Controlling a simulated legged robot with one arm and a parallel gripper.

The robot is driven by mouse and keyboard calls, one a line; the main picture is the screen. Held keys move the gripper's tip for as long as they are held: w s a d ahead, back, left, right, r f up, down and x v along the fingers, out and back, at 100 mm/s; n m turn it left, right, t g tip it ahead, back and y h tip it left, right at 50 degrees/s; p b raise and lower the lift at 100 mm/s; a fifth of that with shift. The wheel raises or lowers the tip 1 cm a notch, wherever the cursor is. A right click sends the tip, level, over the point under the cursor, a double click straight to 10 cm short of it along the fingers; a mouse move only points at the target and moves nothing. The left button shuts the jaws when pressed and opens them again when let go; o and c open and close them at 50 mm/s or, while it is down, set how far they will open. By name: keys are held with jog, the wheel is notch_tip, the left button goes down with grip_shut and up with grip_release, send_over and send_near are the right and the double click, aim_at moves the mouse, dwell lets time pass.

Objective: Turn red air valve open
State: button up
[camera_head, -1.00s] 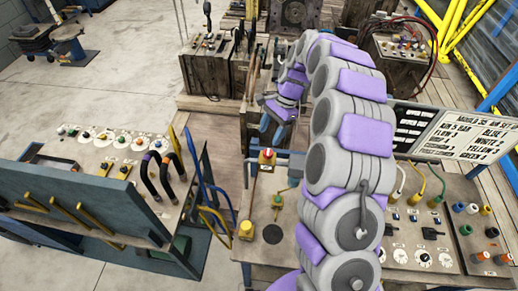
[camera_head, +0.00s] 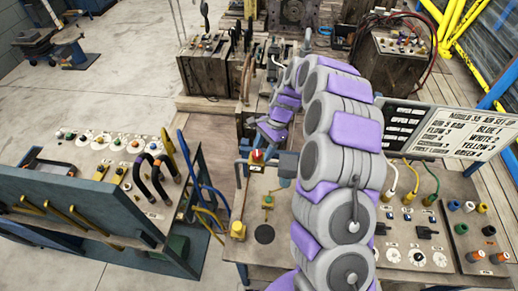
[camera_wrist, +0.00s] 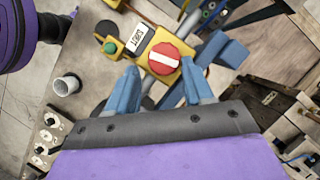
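The red air valve is a round red knob with a white bar across it (camera_wrist: 163,58), on a yellow body. It also shows in the head view, small and red on a yellow base (camera_head: 257,155), on the bench with the grey pipe. My gripper (camera_wrist: 161,73) has its two blue fingers apart. In the wrist view their tips flank the lower part of the knob, with nothing held between them. Whether they touch the knob I cannot tell. In the head view the fingertips are hard to make out below the purple wrist.
A green button (camera_wrist: 110,47) and a white label (camera_wrist: 139,39) lie beside the knob. A yellow button (camera_head: 238,230) stands nearer on the bench. A lettered board (camera_head: 445,130) is at the right. A blue-framed panel (camera_head: 85,205) stands at the left.

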jog(key=shift+d, duration=0.4)
jog(key=shift+c, duration=1.4)
jog(key=a, duration=0.3)
jog(key=shift+s+a, duration=0.3)
jog(key=shift+a, duration=0.05)
jog(key=c, duration=0.5)
jog(key=shift+w+d, duration=0.2)
jog(key=shift+d, duration=0.3)
jog(key=shift+w+n+g+h+b, duration=0.2)
jog(key=shift+n+g+h+b, duration=0.15)
jog(key=shift+n, duration=1.05)
jog(key=n+h, duration=0.1)
jog(key=n, duration=0.1)
jog(key=shift+n+g+b, duration=0.25)
jog(key=shift+n+b, duration=0.1)
jog(key=shift+n, duration=0.05)
jog(key=n+h, duration=0.1)
jog(key=n, duration=0.2)
jog(key=n+h, duration=0.1)
jog(key=n, duration=0.2)
jog(key=shift+a+g+h+b, duration=0.2)
jog(key=shift+g+h+b, duration=0.1)
jog(key=shift+b, duration=0.1)
jog(key=n+h, duration=0.1)
jog(key=n, duration=0.2)
jog(key=shift+a+n, duration=0.1)
jog(key=shift+n, duration=0.2)
jog(key=shift+s+a+n+h, duration=0.1)
jog(key=shift+n+h, duration=0.45)
jog(key=shift+n, duration=0.85)
